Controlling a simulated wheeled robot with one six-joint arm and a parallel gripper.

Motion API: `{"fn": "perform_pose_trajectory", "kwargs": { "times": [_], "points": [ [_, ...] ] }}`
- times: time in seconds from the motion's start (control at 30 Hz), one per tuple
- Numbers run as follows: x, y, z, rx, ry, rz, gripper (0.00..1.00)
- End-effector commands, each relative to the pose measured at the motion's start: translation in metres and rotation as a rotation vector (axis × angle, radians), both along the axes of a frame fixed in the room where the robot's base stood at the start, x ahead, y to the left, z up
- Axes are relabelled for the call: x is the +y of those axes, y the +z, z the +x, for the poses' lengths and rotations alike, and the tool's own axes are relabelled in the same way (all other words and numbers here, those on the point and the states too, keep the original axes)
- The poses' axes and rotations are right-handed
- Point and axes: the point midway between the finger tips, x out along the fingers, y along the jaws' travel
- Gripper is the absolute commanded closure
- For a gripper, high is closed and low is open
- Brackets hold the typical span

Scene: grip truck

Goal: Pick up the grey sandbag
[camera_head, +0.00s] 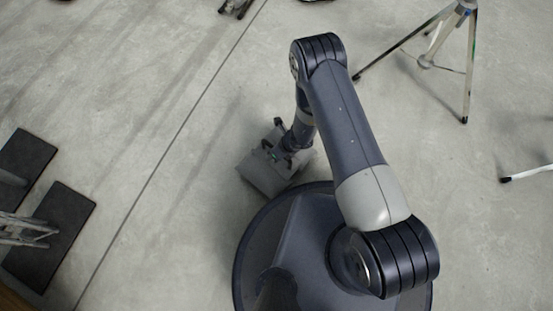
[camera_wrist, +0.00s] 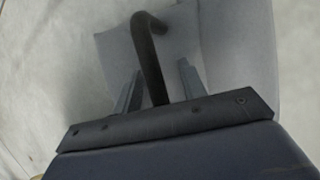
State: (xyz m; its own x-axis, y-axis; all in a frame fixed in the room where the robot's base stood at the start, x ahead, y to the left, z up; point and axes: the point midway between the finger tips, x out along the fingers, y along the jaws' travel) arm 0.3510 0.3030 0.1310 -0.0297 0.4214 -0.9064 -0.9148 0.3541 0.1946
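The grey sandbag (camera_head: 257,178) lies on the concrete floor just beyond my base in the head view. In the wrist view its pale grey body (camera_wrist: 240,45) fills the upper middle, with a dark curved handle (camera_wrist: 150,55) standing out from it. My gripper (camera_wrist: 160,70) is open, with one finger on each side of the handle. A gap shows between the handle and each finger. In the head view my gripper (camera_head: 275,147) is over the sandbag, and my arm hides part of the bag.
A tripod (camera_head: 468,60) stands at the upper right, and a white leg end (camera_head: 525,174) shows at the right edge. Dark flat plates (camera_head: 62,225) and a metal stand (camera_head: 22,232) are at the left. Open floor lies between the plates and the sandbag.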

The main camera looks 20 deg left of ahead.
Motion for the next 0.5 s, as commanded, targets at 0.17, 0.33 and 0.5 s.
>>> {"fn": "perform_pose_trajectory", "kwargs": {
  "times": [0.17,0.33,0.5],
  "points": [
    [0.0,-0.0021,0.0001,0.0,0.0,0.0,0.6],
    [0.0,-0.0033,0.0001,0.0,0.0,0.0,0.6],
    [-0.0001,-0.0046,0.0,0.0,0.0,0.0,0.6]
  ]
}}
